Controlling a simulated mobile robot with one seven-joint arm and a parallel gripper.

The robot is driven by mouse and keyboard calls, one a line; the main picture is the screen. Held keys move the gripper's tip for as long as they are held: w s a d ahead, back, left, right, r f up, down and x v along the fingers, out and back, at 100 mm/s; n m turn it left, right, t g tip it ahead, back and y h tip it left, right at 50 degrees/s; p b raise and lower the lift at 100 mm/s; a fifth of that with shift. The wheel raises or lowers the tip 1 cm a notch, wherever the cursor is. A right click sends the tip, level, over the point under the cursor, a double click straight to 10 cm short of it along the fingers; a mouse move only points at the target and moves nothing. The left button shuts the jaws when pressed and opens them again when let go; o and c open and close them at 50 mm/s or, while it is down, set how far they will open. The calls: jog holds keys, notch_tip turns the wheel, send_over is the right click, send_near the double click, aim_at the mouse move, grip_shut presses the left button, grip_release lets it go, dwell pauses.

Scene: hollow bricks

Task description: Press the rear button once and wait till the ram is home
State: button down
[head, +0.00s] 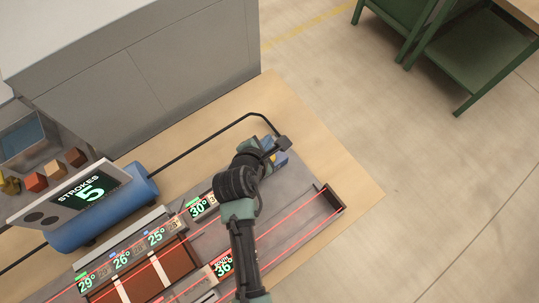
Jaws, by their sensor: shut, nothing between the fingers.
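My arm reaches up from the bottom edge in the head view, and its wrist bends right over the far end of the grey machine bed (300,180). My gripper (271,153) is shut and empty, small and partly hidden by the wrist, beside a blue block (279,159). I cannot make out the rear button or whether the gripper touches it. The counter panel (88,188) reads "STROKES 5". I cannot clearly identify the ram; the arm covers part of the bed.
A blue cylinder (100,210) with a black pipe (212,136) lies behind the bed. Brown bricks (145,275) lie at lower left near green degree displays (122,260). Red lines cross the bed to a dark end bracket (331,199).

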notch_tip(320, 180, down, 6)
jog(key=b, duration=0.5)
jog(key=shift+b, duration=0.35)
jog(key=shift+f+b, duration=0.4)
jog(key=shift+f, duration=0.55)
jog(key=shift+f, duration=0.1)
dwell(0.6)
jog(key=shift+f, duration=0.3)
jog(key=shift+f+b, duration=0.3)
jog(key=shift+f, duration=0.25)
dwell(0.8)
jog(key=shift+r+p, duration=0.95)
jog(key=shift+p, duration=0.15)
